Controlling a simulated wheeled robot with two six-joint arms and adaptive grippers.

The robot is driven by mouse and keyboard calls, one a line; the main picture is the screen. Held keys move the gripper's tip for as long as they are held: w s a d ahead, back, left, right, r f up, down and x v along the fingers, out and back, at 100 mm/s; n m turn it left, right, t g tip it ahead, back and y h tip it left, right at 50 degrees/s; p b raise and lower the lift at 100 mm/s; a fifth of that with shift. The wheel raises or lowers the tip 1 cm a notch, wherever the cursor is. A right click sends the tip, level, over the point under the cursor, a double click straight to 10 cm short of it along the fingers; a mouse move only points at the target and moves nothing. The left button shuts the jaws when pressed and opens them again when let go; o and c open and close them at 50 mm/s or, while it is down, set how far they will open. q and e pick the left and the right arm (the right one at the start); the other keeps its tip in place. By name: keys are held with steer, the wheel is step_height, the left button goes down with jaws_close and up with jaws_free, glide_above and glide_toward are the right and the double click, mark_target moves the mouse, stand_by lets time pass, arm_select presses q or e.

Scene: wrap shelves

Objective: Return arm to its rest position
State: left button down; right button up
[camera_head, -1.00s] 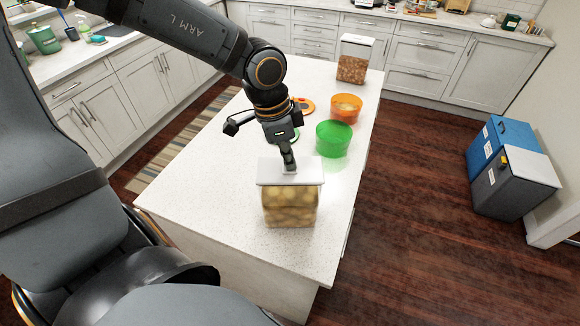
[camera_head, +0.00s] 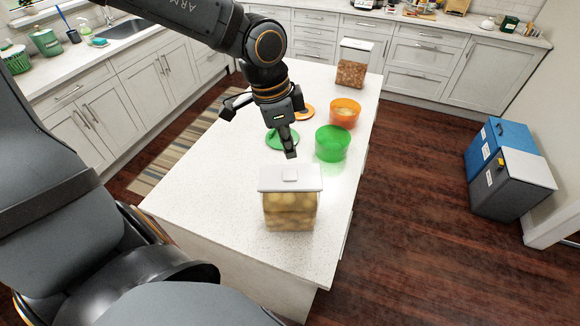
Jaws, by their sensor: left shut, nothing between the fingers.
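My left gripper (camera_head: 290,152) is shut and empty. It hangs over the island, just above and behind a clear container with a white lid (camera_head: 290,205), apart from the lid. The container is full of yellowish, roundish contents and stands upright near the front of the white island top (camera_head: 200,185). My left arm (camera_head: 215,25) comes in from the upper left. My right gripper is not in view.
A green bowl (camera_head: 332,143) and an orange bowl (camera_head: 344,112) stand right of the gripper. A green lid (camera_head: 281,140) and an orange lid (camera_head: 305,112) lie nearby. Another white-lidded container (camera_head: 353,64) stands at the back. Blue and grey bins (camera_head: 508,178) stand right.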

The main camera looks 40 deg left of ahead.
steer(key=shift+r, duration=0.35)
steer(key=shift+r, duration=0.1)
